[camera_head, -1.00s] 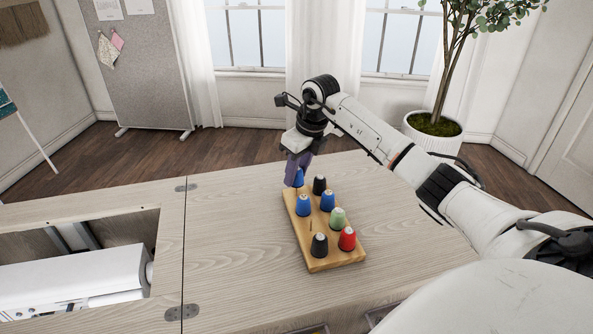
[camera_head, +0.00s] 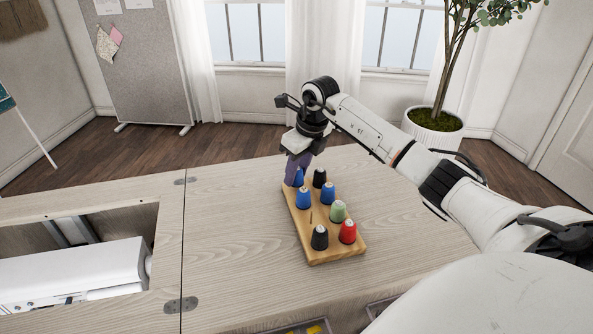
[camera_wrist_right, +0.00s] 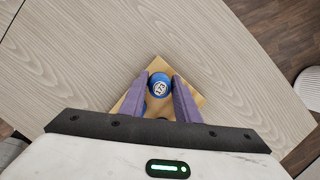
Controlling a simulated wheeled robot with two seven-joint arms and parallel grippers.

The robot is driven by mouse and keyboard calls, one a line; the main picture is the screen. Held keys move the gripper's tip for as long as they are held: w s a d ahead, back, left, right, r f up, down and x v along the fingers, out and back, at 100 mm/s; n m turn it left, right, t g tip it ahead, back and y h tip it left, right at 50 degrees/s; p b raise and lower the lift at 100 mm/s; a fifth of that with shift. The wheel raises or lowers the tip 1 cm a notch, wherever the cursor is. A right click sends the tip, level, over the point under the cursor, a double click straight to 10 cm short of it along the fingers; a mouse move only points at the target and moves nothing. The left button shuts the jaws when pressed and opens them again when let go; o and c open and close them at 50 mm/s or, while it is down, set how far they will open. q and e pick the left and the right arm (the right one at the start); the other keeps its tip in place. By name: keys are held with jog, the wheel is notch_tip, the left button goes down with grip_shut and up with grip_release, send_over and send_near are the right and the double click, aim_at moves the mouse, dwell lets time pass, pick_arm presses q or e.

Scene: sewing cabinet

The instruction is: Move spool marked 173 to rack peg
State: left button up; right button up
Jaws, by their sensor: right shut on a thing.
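The wooden rack (camera_head: 336,256) stands on the cabinet top and carries several cone spools. My right gripper (camera_head: 298,172) is at the rack's far left corner, its purple fingers pointing down. It is shut on a blue spool (camera_head: 299,179), which is partly hidden by the fingers. In the right wrist view this blue spool (camera_wrist_right: 159,84) shows a round white top label between the fingertips; I cannot read its number for sure. A bare peg (camera_head: 311,217) stands in the left row, between a blue spool (camera_head: 304,199) and a black spool (camera_head: 320,238). My left gripper is out of view.
Other spools close by are a black one (camera_head: 319,178), a blue one (camera_head: 328,194), a green one (camera_head: 338,212) and a red one (camera_head: 348,232). The wooden cabinet top (camera_head: 235,235) is clear left of the rack. A white sewing machine (camera_head: 75,272) sits in the opening farther left.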

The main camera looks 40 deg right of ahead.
jog(key=o, duration=1.1)
jog(key=v, duration=0.2)
jog(key=shift+d+r, duration=0.15)
jog(key=shift+r, duration=0.25)
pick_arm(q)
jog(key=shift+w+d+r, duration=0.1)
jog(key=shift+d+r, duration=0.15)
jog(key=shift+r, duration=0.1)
pick_arm(e)
jog(key=v, duration=0.7)
jog(key=shift+s+r, duration=0.25)
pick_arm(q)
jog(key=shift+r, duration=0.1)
